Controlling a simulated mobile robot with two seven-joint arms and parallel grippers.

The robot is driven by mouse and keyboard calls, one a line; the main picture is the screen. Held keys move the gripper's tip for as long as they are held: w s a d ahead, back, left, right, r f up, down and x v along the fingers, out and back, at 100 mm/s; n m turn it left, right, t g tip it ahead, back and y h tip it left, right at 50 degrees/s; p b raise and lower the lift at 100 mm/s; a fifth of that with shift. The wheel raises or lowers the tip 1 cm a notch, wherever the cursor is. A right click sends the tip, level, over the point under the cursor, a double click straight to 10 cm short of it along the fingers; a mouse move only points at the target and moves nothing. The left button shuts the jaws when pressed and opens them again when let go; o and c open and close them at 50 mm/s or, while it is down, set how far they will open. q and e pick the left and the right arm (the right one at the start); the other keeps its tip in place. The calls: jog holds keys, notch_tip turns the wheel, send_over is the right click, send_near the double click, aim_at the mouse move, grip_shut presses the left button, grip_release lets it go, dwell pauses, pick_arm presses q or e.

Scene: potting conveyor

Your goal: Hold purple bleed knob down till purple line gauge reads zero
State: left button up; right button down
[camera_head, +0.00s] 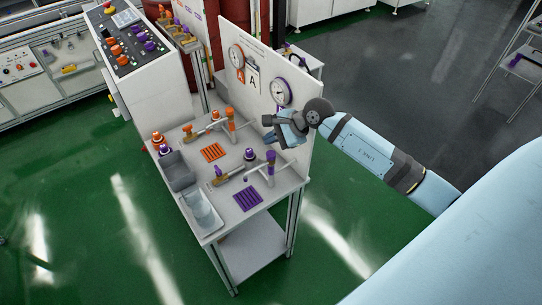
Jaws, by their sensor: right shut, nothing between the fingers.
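The purple line gauge (280,92) is a round white dial with a purple rim on the upright white panel. Its reading is too small to tell. Below it on the bench is the purple line, with a purple knob (249,154) on a brass fitting and a purple part (270,155) on the white pipe. Which of these is the bleed knob I cannot tell for sure. My right gripper (270,130) is shut and empty, in front of the panel, above the purple line and apart from the purple knob. My left gripper is out of view.
The bench (229,214) also carries an orange line with an orange knob (215,114), grey bins (177,172) and a clear container (202,212). An orange gauge (236,57) hangs left of the purple one. A control console (139,57) stands behind left. Green floor is clear around.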

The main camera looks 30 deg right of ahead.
aim_at(272, 155)
jog(key=shift+f+b, duration=1.1)
jog(key=shift+f, duration=0.5)
jog(key=shift+r, duration=0.1)
dwell(0.6)
jog(key=shift+f+b, duration=0.45)
jog(key=shift+b, duration=0.1)
jog(key=shift+f+b, duration=0.55)
dwell(2.6)
jog(key=shift+r, duration=0.1)
jog(key=shift+r+p, duration=0.4)
jog(key=shift+r, duration=0.45)
